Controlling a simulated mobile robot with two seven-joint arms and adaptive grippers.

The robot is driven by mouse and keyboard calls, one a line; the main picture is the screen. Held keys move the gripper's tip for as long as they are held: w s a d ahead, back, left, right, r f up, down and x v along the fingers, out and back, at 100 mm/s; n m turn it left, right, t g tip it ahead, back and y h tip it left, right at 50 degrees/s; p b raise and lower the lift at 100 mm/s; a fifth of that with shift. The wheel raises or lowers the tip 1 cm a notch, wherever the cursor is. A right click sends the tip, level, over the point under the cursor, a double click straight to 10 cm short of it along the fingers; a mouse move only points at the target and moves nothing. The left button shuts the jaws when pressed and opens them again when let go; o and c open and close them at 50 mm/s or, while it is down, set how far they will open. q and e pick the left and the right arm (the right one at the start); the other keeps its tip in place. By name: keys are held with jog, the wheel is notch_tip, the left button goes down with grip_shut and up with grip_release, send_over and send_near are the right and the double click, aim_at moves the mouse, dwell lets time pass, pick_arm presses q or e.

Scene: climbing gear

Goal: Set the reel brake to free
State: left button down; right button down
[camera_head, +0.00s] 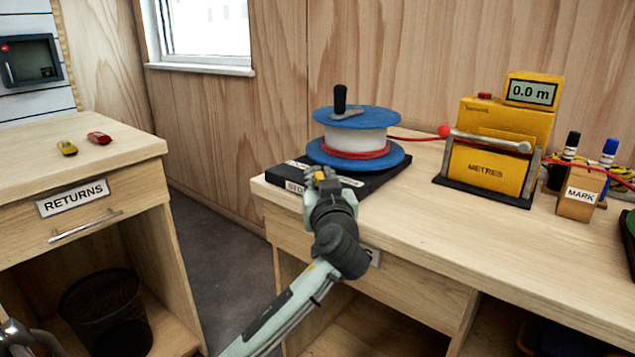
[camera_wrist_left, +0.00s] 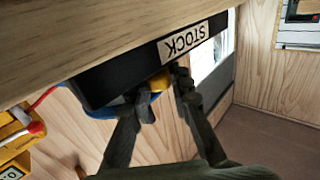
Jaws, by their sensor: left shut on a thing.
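The reel (camera_head: 357,131) has blue flanges, a white drum with red cord around it and a black crank handle on top. It stands on a black base (camera_head: 372,184) with a STOCK label, near the left end of the bench. My left gripper (camera_head: 322,178) is at the base's front edge, in front of the reel. In the left wrist view my left gripper (camera_wrist_left: 166,84) is shut on a small yellow part (camera_wrist_left: 159,80) beside the STOCK label, which I take to be the brake lever. The fingers hide much of it; its setting cannot be read. My right gripper is not in view.
Red cord runs right from the reel to a yellow metre counter (camera_head: 488,150) reading 0.0 m. A MARK block (camera_head: 580,190) with pens stands beyond it. The returns desk (camera_head: 75,165) is at left, across a floor gap. The bench front is clear.

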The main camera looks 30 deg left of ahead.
pick_arm(q)
jog(key=c, duration=1.4)
grip_release()
jog(key=shift+o, duration=0.2)
jog(key=v, duration=1.2)
jog(key=shift+d+f, duration=0.1)
